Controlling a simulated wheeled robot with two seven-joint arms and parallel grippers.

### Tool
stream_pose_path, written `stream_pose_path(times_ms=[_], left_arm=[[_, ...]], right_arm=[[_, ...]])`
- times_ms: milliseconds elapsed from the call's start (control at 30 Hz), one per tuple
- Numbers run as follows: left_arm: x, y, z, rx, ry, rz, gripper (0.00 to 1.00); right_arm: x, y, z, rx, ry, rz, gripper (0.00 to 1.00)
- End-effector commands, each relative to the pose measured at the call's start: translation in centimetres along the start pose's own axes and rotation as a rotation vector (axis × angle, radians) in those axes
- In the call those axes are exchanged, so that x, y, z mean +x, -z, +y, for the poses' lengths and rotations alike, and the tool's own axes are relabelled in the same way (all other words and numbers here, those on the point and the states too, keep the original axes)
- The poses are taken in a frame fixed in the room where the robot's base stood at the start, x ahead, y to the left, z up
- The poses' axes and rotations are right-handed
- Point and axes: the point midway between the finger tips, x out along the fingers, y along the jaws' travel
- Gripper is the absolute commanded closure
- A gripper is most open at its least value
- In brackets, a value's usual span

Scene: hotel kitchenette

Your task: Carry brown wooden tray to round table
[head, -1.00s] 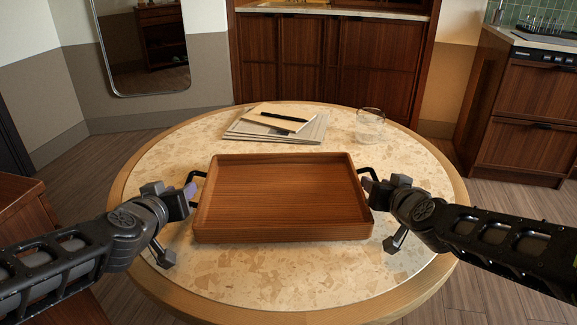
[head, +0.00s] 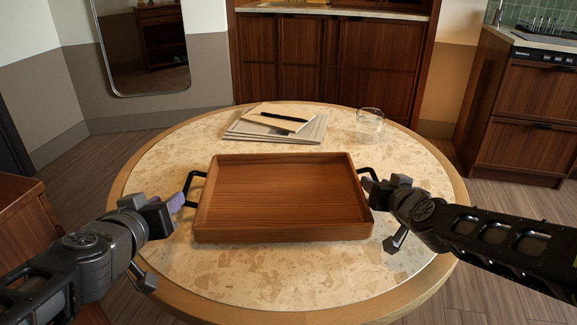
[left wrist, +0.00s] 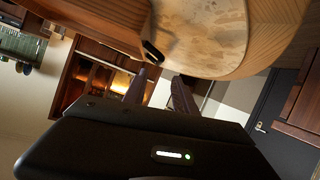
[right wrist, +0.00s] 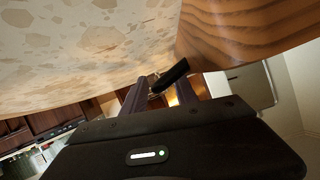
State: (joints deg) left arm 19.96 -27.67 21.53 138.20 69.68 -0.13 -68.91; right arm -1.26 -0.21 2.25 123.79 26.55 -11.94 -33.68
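The brown wooden tray (head: 280,190) lies flat and empty on the round table (head: 270,285), near its middle. It has a black handle at each end. My left gripper (head: 179,201) is open, just off the left handle (head: 196,186). In the left wrist view that handle (left wrist: 152,52) is beyond the parted fingertips. My right gripper (head: 370,185) is at the right handle (head: 367,173). In the right wrist view its fingers stand apart, with that handle (right wrist: 172,76) at and between their tips. The tray's edge (right wrist: 235,35) is close above.
Behind the tray lie papers or folders (head: 250,130) with a black pen (head: 284,117). A clear glass (head: 369,125) stands at the back right of the table. A wooden cabinet (head: 20,235) is close on the left. The table's front is clear.

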Motion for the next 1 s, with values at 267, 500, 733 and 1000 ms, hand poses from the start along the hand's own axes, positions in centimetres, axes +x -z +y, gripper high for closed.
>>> stream_pose_path(times_ms=[267,500,733,1000], left_arm=[[0.0,0.0,0.0,0.000,0.000,0.000,0.67],[0.0,0.0,0.0,0.000,0.000,0.000,0.67],[0.0,0.0,0.0,0.000,0.000,0.000,0.67],[0.0,0.0,0.0,0.000,0.000,0.000,0.67]], right_arm=[[-2.1,0.2,0.0,0.001,-0.001,0.003,0.65],[-6.6,0.1,0.2,0.000,-0.004,0.005,0.65],[-10.4,0.1,0.2,0.001,-0.004,0.004,0.65],[-12.0,-0.1,0.0,-0.001,-0.001,0.000,0.65]])
